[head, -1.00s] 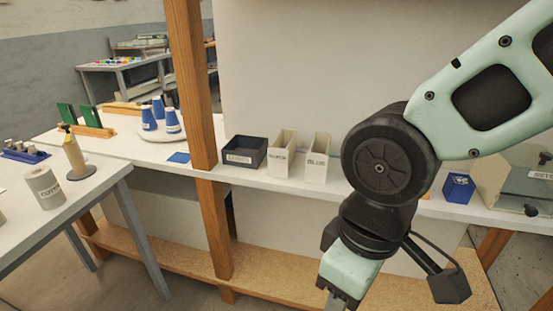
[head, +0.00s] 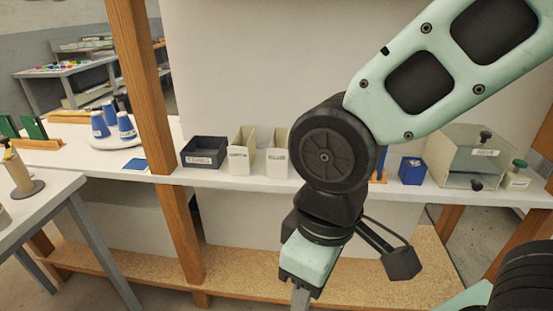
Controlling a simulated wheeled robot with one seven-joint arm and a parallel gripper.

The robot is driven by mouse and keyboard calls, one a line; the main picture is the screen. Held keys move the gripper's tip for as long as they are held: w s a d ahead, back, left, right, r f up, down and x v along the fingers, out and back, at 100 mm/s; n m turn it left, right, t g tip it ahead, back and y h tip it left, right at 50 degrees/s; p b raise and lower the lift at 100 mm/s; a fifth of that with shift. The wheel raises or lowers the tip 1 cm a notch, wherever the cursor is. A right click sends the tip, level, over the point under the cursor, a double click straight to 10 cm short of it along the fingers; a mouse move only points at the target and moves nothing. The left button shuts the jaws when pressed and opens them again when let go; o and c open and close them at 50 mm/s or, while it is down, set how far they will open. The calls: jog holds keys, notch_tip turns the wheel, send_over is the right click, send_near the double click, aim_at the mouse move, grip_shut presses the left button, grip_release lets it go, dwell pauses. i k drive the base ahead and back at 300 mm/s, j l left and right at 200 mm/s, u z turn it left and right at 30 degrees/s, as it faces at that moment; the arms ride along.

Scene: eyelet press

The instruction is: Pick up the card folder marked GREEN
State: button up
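Two cream, open-topped upright holders stand side by side on the white shelf, a left one (head: 241,152) and a right one (head: 277,156). Each has a small label on its front; I cannot read either clearly now, though the right one looked like BLUE a second ago. No folder that I can read as GREEN shows. My arm hides the shelf just right of the holders. My gripper (head: 300,298) hangs in front of and below the shelf, pointing down. Its fingers run to the bottom picture edge, so their opening cannot be judged, and no held object shows.
A dark open bin (head: 203,151) stands left of the holders. A wooden post (head: 146,100) rises left of it. Right of my arm are a blue box (head: 411,170) and a clear case (head: 462,158). Green upright pieces (head: 33,127) stand in a wooden rack far left.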

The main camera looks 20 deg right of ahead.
aim_at(241, 152)
jog(key=i+l+u, duration=0.15)
jog(key=i, duration=0.3)
jog(key=i+l+u, duration=0.15)
jog(key=i+l, duration=0.2)
jog(key=i, duration=0.1)
